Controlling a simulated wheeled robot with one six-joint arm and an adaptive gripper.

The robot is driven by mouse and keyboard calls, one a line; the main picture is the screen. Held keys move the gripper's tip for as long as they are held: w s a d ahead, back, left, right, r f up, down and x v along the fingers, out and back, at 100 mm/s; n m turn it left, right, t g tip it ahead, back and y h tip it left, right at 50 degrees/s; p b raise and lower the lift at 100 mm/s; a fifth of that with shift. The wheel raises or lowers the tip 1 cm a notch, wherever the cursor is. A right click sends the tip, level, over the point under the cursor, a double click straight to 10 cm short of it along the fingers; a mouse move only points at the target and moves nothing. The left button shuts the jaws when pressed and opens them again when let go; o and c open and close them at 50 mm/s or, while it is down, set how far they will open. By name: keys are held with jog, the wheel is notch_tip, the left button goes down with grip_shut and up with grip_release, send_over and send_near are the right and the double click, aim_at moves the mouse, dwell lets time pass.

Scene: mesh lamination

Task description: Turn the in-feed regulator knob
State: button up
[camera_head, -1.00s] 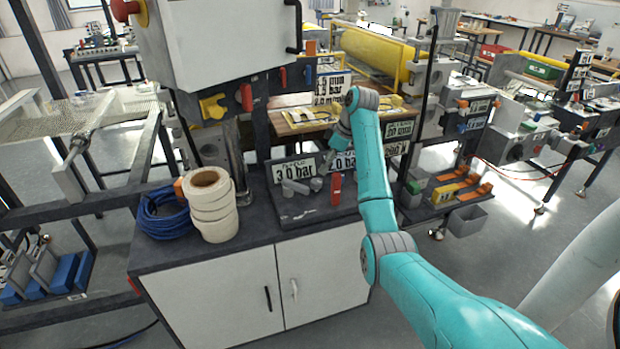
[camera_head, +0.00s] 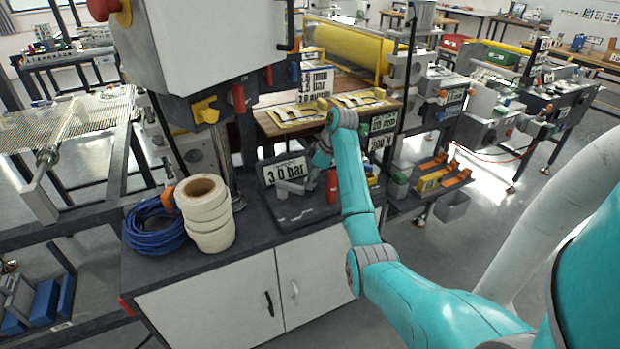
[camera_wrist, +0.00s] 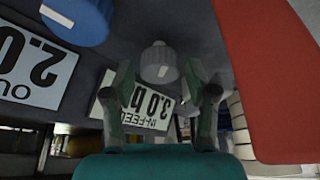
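The in-feed regulator knob (camera_wrist: 160,62) is a grey ribbed knob with a pale mark in the wrist view. The label beside it (camera_wrist: 148,104) reads IN-FEED and 3.0 b, upside down. My gripper (camera_wrist: 160,76) is open, with one finger on each side of the knob. A gap shows on both sides, and I cannot tell how deep the knob sits between the fingertips.
A blue knob (camera_wrist: 80,18) and a 2.0 label (camera_wrist: 38,66) are beside the grey knob. A large red part (camera_wrist: 275,85) is close on the right in the wrist view. White rolls (camera_head: 207,214) and a blue coiled hose (camera_head: 155,228) stand on the cabinet top.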

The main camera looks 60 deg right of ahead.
jog(key=c, duration=0.8)
jog(key=shift+o, duration=0.2)
jog(key=shift+m, duration=0.4)
jog(key=m+h, duration=0.2)
jog(key=m, duration=0.2)
jog(key=shift+a+m, duration=0.15)
jog(key=shift+m, duration=0.25)
jog(key=m+h, duration=0.1)
jog(key=m, duration=0.2)
jog(key=m+h, duration=0.1)
jog(key=m, duration=0.2)
jog(key=shift+g, duration=0.4)
jog(key=o, duration=1.1)
jog(key=shift+o, duration=0.2)
